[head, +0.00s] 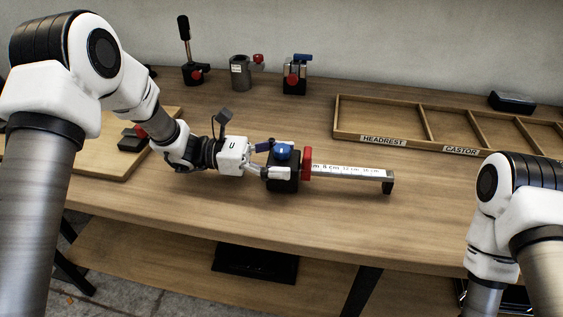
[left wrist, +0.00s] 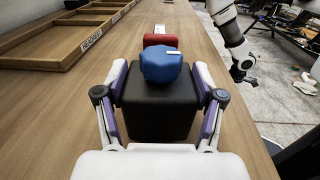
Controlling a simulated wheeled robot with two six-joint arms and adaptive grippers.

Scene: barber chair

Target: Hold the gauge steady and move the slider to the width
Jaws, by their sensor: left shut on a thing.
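The gauge lies on the wooden bench, with a black block (head: 283,184) at its left end, a blue knob (head: 283,152) on top, and a metal bar (head: 350,173) marked in cm running right to a black end foot. The red slider (head: 307,164) sits on the bar close beside the black block. My left gripper (head: 268,160) is shut on the black block, one finger on each side. The left wrist view shows the block (left wrist: 160,105) between the fingers, with the blue knob (left wrist: 165,65) and the red slider (left wrist: 160,40) beyond. My right gripper is outside the head view; the right arm shows at lower right.
A divided wooden tray (head: 380,137) labelled HEADREST and CASTOR stands at the back right. A lever part (head: 194,72), a grey cylinder (head: 240,72) and a clamp-like part (head: 296,76) stand at the back. A wooden board (head: 100,160) lies left. The bench right of the gauge is clear.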

